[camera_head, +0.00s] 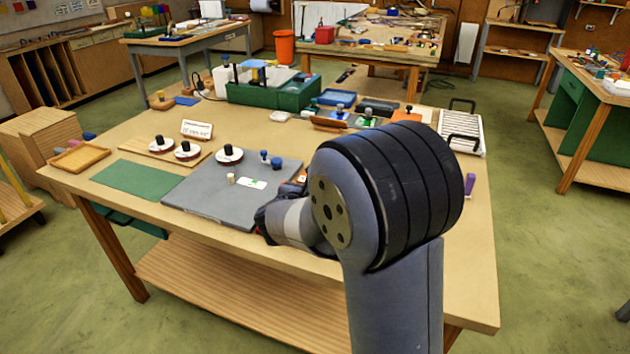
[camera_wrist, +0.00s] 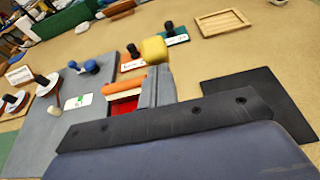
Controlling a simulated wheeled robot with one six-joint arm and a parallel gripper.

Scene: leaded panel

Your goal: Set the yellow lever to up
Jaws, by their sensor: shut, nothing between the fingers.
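In the wrist view a yellow block (camera_wrist: 153,50) shows just past the tips of my gripper (camera_wrist: 158,70). It looks like the knob of the yellow lever; its base and which way it is set are hidden. I cannot tell whether my fingers touch it. My gripper is shut and empty, low over the table by the grey mat's edge. In the head view my arm covers most of the gripper, and I cannot make out the yellow lever there.
An orange cylinder (camera_wrist: 122,87) lies over a red part close beside my fingers. Small plates with black knobs, one teal (camera_wrist: 178,40), stand just beyond. A grey mat (camera_head: 215,195) holds blue knobs (camera_head: 270,159) and a white card. A wooden tray (camera_wrist: 223,22) lies farther off.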

